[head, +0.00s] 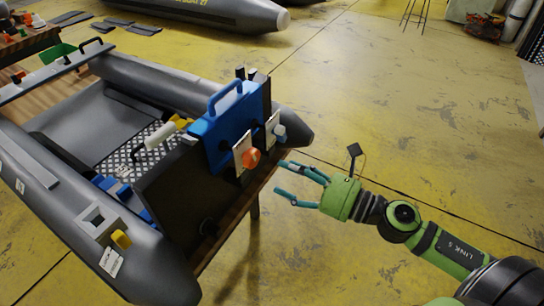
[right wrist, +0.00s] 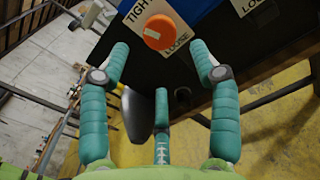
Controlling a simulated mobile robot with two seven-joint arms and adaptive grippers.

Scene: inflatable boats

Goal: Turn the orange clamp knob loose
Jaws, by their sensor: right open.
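The orange clamp knob (head: 251,158) sits on a white label plate on the blue clamp bracket (head: 229,115) at the boat's stern. In the right wrist view the orange knob (right wrist: 159,32) shows ahead, with a label (right wrist: 182,42) reading "TIGHT" and "LOOSE" around it. My right gripper (head: 283,177) is open and empty, to the right of the knob and apart from it. Its teal fingers (right wrist: 160,75) spread on either side below the knob in the right wrist view. My left gripper is not in view.
The grey inflatable boat (head: 160,255) rests on a wooden stand. Another boat (head: 215,12) lies behind.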

